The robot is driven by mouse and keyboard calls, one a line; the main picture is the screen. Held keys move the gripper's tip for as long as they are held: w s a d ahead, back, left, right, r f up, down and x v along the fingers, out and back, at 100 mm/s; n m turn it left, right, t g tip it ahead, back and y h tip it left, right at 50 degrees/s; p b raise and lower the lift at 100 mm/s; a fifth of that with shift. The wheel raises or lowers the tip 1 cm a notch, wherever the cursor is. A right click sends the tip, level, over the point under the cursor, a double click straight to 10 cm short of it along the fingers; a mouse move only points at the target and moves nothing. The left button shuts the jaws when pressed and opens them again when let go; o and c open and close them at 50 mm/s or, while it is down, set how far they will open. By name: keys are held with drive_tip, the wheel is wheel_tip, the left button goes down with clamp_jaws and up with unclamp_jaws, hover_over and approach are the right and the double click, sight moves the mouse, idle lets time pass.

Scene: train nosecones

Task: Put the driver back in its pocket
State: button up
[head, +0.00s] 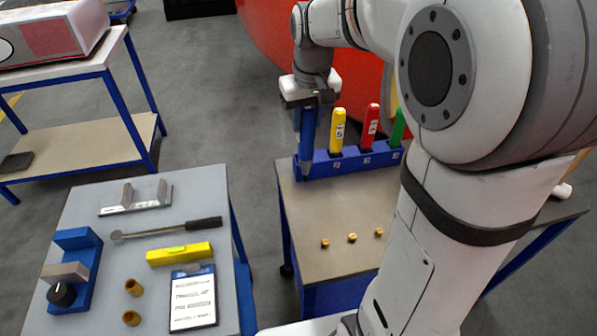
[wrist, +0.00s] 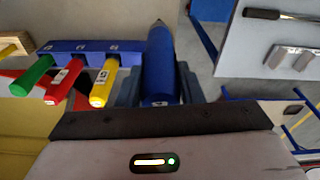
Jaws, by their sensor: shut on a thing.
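My gripper (head: 308,108) is shut on a blue driver (head: 307,140), which hangs roughly upright with its tapered end down. In the wrist view the blue driver (wrist: 158,70) lies between the fingers, its grey tip visible. The blue rack (head: 372,160) stands on the right-hand table. The driver's lower end is at the rack's left end in the head view and overlaps it; its tip looks outside any pocket. Yellow (head: 338,130), red (head: 371,125) and green (head: 397,128) drivers stand in the rack. The pocket at the rack's left end is hidden.
The right-hand table (head: 325,205) bears three small brass pieces (head: 352,237). The left table (head: 90,220) holds a wrench-like tool (head: 170,229), a yellow level (head: 180,253), a tablet (head: 193,300) and a blue fixture (head: 85,262). A red curved body (head: 270,50) stands behind.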

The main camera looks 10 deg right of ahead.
drive_tip(key=w+d+m+p, duration=0.1)
drive_tip(key=w+d+p, duration=0.1)
drive_tip(key=w, duration=1.1)
wheel_tip(320, 180, down, 11)
drive_tip(key=p, duration=0.2)
drive_tip(key=shift+s+d, duration=0.1)
drive_tip(key=shift+f, duration=0.15)
drive_tip(key=o, duration=1)
